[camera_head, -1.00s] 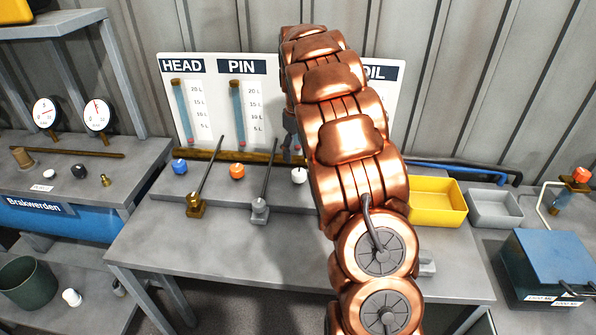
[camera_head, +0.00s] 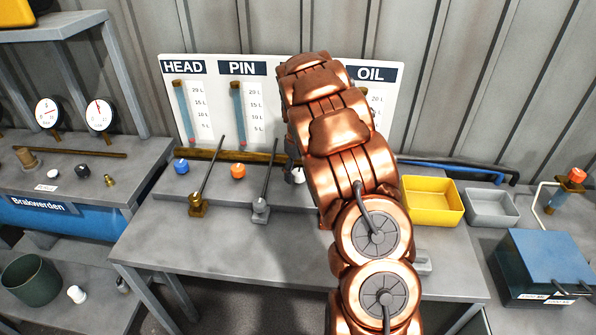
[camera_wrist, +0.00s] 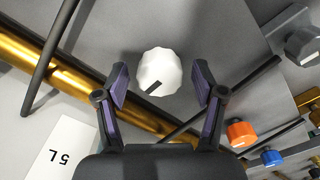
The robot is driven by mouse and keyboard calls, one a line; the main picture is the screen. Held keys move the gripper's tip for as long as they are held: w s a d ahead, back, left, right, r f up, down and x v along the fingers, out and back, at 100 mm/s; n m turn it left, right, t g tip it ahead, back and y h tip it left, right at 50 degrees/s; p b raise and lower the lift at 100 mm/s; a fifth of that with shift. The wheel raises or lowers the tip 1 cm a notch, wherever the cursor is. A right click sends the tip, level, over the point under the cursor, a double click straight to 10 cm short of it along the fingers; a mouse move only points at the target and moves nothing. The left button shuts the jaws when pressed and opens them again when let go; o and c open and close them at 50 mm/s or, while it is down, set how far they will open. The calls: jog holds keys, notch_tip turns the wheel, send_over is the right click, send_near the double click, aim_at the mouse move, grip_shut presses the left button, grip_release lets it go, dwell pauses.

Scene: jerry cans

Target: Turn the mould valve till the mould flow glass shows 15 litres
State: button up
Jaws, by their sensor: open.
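A white round knob (camera_wrist: 160,68) with a dark pointer mark sits between the two fingers of my gripper (camera_wrist: 162,74) in the wrist view. The fingers are open, one on each side, with a visible gap to the knob. In the head view the white knob (camera_head: 299,175) is partly covered by my copper arm. The gauge board (camera_head: 215,70) reads HEAD, PIN and OIL; the space between PIN and OIL is hidden behind my arm, so no mould label or mould glass reading shows. A white scale strip (camera_wrist: 62,155) marked 5 L shows in the wrist view.
A blue knob (camera_head: 181,166) and an orange knob (camera_head: 238,171) stand to the left. A brass lever (camera_head: 197,205) and a grey lever (camera_head: 261,210) rise before them. A brass pipe (camera_wrist: 75,92) runs close by my fingers. A yellow bin (camera_head: 433,218) stands right.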

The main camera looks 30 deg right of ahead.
jog(key=c, duration=1.1)
jog(key=shift+c, duration=0.2)
jog(key=shift+f+m+b, duration=0.1)
jog(key=shift+m+b, duration=0.2)
jog(key=shift+b, duration=0.1)
jog(key=shift+f+m+b, duration=0.15)
jog(key=shift+m+b, duration=0.7)
jog(key=shift+m, duration=0.05)
jog(key=m+b, duration=0.2)
jog(key=m, duration=0.1)
jog(key=shift+m, duration=0.3)
jog(key=m+b, duration=0.2)
jog(key=m, duration=0.1)
jog(key=shift+m, duration=0.3)
jog(key=shift+r+m+b, duration=0.2)
jog(key=shift+m+b, duration=0.45)
jog(key=shift+m, duration=1.35)
